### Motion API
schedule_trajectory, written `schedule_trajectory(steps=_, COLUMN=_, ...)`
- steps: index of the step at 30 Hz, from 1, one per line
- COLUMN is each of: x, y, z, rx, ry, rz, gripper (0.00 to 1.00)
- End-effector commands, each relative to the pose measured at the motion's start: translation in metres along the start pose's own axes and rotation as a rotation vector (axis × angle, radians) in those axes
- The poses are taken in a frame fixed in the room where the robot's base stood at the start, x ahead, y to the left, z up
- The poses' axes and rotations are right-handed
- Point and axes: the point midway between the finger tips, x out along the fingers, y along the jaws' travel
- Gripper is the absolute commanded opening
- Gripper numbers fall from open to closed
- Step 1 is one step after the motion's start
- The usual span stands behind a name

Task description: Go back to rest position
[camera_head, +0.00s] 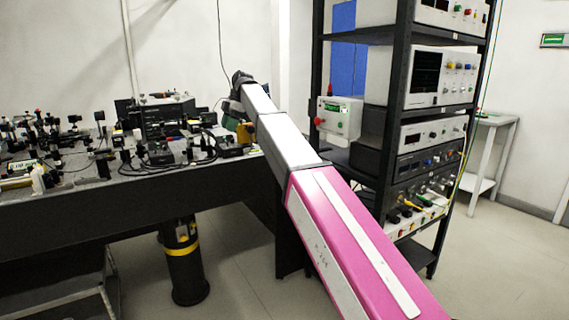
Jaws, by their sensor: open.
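My pink and white arm reaches from the lower right up to the right end of the optical bench (130,195). My gripper (233,112) is small and dark at the arm's far end, above the bench's right end. It is open. Its fingertips are hard to make out against the dark equipment behind, and I see nothing held in it. The arm covers part of the bench's right edge.
The bench carries crowded optical mounts (75,150), a black instrument (165,112) and cables. An equipment rack (397,130) with a light box (339,119) on its left side stands close right of the arm. A black cylinder (184,262) stands on the floor.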

Motion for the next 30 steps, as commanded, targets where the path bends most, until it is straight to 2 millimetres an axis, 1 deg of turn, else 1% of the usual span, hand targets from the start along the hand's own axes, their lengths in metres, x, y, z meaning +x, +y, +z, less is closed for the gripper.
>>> schedule_trajectory(steps=1, x=0.007, y=-0.004, z=0.008, rx=0.021, ry=-0.003, rz=0.001, gripper=0.49)
schedule_trajectory(steps=8, x=0.030, y=-0.014, z=0.034, rx=0.120, ry=-0.015, rz=0.012, gripper=0.49)
schedule_trajectory(steps=11, x=0.044, y=-0.021, z=0.049, rx=0.180, ry=-0.023, rz=0.018, gripper=0.49)
schedule_trajectory(steps=17, x=0.081, y=-0.042, z=0.090, rx=0.339, ry=-0.042, rz=0.036, gripper=0.49)
schedule_trajectory(steps=20, x=0.105, y=-0.058, z=0.117, rx=0.445, ry=-0.056, rz=0.049, gripper=0.49)
schedule_trajectory(steps=23, x=0.137, y=-0.082, z=0.151, rx=0.587, ry=-0.074, rz=0.067, gripper=0.49)
schedule_trajectory(steps=24, x=0.151, y=-0.094, z=0.167, rx=0.654, ry=-0.081, rz=0.077, gripper=0.49)
schedule_trajectory(steps=26, x=0.171, y=-0.112, z=0.189, rx=0.753, ry=-0.094, rz=0.092, gripper=0.49)
schedule_trajectory(steps=27, x=0.185, y=-0.125, z=0.203, rx=0.818, ry=-0.101, rz=0.102, gripper=0.49)
schedule_trajectory(steps=29, x=0.205, y=-0.145, z=0.224, rx=0.916, ry=-0.114, rz=0.118, gripper=0.49)
schedule_trajectory(steps=30, x=0.217, y=-0.158, z=0.236, rx=0.979, ry=-0.121, rz=0.131, gripper=0.49)
